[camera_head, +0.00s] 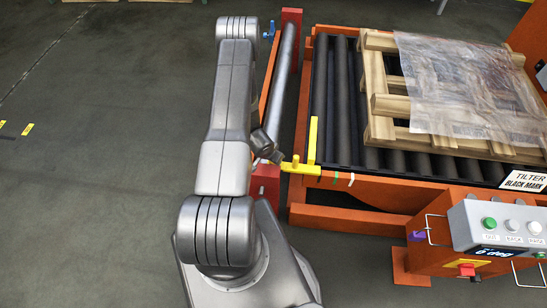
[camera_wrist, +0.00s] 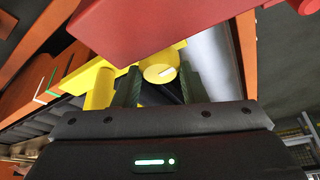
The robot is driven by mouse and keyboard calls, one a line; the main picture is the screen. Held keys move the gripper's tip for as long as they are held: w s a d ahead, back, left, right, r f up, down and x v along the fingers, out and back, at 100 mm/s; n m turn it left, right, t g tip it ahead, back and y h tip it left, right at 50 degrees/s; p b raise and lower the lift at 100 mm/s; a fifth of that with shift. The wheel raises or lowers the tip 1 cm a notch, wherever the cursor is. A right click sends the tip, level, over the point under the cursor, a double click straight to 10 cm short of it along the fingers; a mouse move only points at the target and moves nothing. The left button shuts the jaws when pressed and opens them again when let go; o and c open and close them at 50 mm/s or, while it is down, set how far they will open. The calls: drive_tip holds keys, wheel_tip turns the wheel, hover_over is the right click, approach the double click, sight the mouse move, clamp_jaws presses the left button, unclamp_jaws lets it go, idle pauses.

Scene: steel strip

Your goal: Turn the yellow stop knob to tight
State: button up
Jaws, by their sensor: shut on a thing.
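The yellow stop knob (camera_wrist: 158,69) sits between the two dark fingers of my gripper (camera_wrist: 161,84) in the wrist view, and the fingers are shut on it. A short white mark shows on the knob's face. A yellow arm and post (camera_wrist: 100,85) stand beside it. In the head view the yellow stop (camera_head: 312,142) rises at the conveyor's near left corner, with a yellow bar (camera_head: 302,168) at its foot. My gripper (camera_head: 270,154) is at the left end of this bar, partly hidden by my arm. White and green marks (camera_head: 343,179) are on the orange frame to the right.
A wooden pallet (camera_head: 382,105) with clear film (camera_head: 465,80) lies on the dark rollers (camera_head: 341,85). A red beam (camera_wrist: 200,25) passes close to the gripper in the wrist view. A control box (camera_head: 470,235) stands at lower right.

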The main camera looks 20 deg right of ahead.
drive_tip(key=o, duration=1)
drive_tip(key=v, duration=1.4)
drive_tip(key=shift+f, duration=0.1)
